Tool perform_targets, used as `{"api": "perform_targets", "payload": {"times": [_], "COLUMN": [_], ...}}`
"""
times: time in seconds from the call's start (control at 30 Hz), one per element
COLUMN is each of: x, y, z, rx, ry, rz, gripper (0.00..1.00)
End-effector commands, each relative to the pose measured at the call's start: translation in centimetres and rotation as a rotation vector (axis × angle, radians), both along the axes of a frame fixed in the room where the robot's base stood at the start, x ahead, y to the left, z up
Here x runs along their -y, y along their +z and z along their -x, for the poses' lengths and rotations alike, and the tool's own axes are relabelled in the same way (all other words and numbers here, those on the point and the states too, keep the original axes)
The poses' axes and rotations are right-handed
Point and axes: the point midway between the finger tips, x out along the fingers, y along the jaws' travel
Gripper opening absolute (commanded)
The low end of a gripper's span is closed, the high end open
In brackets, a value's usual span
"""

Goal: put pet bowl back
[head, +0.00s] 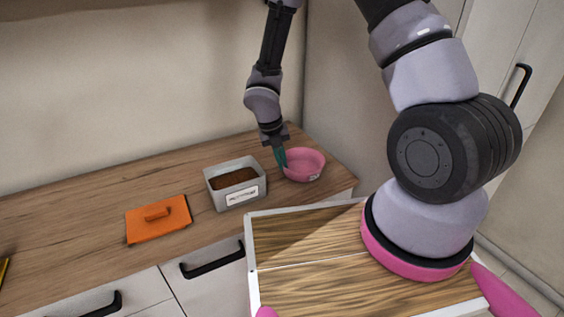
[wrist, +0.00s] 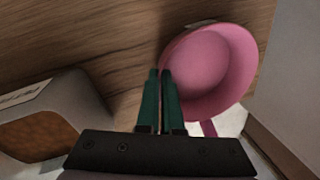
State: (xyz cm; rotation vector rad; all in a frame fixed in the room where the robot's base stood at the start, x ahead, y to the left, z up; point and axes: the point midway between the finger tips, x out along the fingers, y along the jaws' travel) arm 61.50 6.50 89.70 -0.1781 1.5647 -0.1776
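The pink pet bowl (head: 306,166) is upright at the right end of the wooden counter, close to the front edge. In the wrist view the bowl (wrist: 222,62) is to the right of the fingers, with its inside visible. My gripper (head: 281,158) points down at the bowl's left rim. In the wrist view its green fingers (wrist: 160,75) are almost together, one on each side of the rim, and look shut on it. The exact contact is partly hidden by the fingers. I cannot tell whether the bowl is lifted slightly.
A grey labelled bin (head: 239,198) with brown contents stands open left of the bowl, close to my gripper. An orange lid (head: 158,219) with a handle lies farther left. A wall and tall cabinet (head: 528,50) bound the right side. The left counter is mostly clear.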

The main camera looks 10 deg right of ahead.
Motion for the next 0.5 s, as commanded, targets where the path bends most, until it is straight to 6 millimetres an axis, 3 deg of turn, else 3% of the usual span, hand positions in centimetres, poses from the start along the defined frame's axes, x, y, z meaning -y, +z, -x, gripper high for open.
{"api": "perform_targets", "payload": {"times": [0.17, 0.27, 0.3, 0.5], "x": [0.0, -0.01, -0.01, 0.0], "y": [-0.18, -0.22, -0.22, -0.21], "z": [0.01, 0.0, 0.0, 0.01], "rx": [-0.001, 0.0, 0.0, 0.0], "ry": [0.0, -0.001, -0.001, -0.001], "rz": [0.0, 0.0, 0.0, 0.0], "gripper": [0.0, 0.3, 0.33, 0.33]}}
